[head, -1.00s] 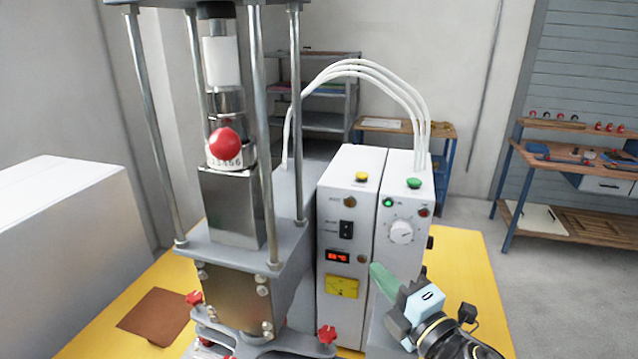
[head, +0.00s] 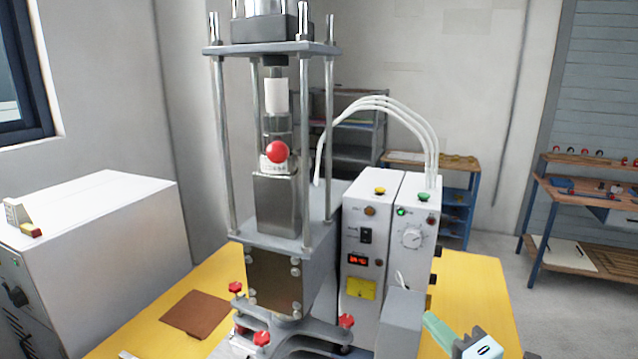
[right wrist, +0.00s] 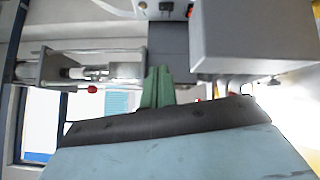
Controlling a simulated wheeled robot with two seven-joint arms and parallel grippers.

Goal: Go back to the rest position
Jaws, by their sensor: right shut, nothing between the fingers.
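My right gripper (head: 436,326) is at the lower right of the head view, in front of the control box and beside a grey block. Its green fingers are together with nothing between them. In the right wrist view the green fingertips (right wrist: 158,86) point toward a dark grey surface. My left gripper is not in view. The welding press (head: 275,190) stands upright on the yellow table (head: 195,280), with a red ball knob on its ram. The white control box (head: 372,250) stands to its right, with yellow and green buttons on top and a lit red display.
A grey block (head: 402,318) stands close left of my right gripper. A brown mat (head: 200,314) lies on the table left of the press. A large white cabinet (head: 100,240) is at the left. Workbenches and shelves stand at the back, with free floor at the right.

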